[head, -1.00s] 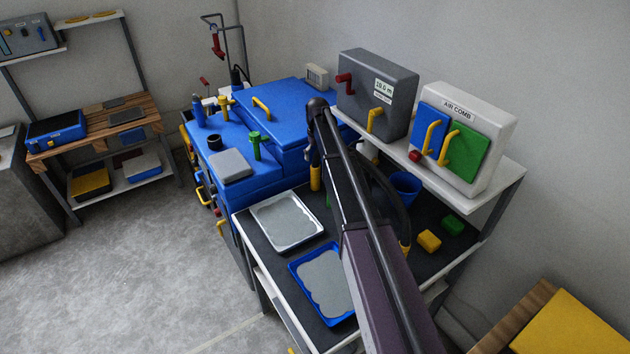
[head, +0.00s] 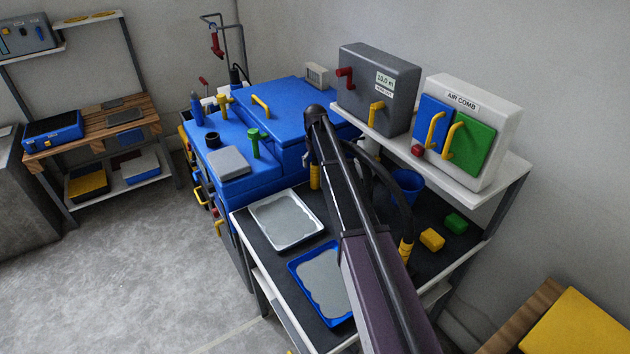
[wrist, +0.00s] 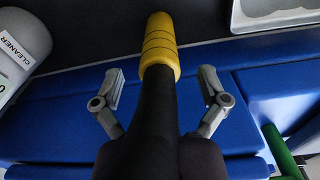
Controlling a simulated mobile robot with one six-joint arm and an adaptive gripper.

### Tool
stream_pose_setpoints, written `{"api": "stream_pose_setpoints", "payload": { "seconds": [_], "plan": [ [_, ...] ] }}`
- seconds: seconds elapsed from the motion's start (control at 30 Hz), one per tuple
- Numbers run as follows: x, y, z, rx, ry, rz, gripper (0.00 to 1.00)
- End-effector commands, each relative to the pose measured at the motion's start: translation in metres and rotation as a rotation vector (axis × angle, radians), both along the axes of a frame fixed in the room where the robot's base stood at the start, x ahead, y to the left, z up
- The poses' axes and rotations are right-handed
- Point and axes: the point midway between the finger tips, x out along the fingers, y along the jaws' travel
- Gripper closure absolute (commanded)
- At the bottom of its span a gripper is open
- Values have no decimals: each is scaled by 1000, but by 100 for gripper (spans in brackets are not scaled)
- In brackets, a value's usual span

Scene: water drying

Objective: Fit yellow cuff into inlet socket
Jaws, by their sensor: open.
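A yellow ringed cuff (wrist: 159,48) sits on the end of a black hose (wrist: 156,110) in the wrist view. My gripper (wrist: 162,86) is open. Its two grey fingers stand on either side of the hose just below the cuff, with gaps visible on both sides. In the head view a yellow sleeve (head: 315,177) shows below my wrist, and my fingers are not clearly visible. Another yellow hose end (head: 406,251) hangs right of my arm. A black round collar (head: 213,140) stands on the blue machine (head: 290,98); I cannot tell whether it is the inlet socket.
A white tray (head: 286,241) and a blue tray (head: 293,263) lie on the dark bench. A blue cup (head: 409,184), yellow block (head: 432,240) and green block (head: 456,223) are to the right. A shelf (head: 500,172) holds two boxes. A green tap (head: 257,141) rises from the machine.

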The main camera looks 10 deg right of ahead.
Motion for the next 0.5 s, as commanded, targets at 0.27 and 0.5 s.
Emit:
{"api": "stream_pose_setpoints", "payload": {
  "seconds": [0.27,0.5],
  "plan": [
    [0,0,-14,0,0,0,7],
    [0,0,-14,0,0,0,7]
  ]
}}
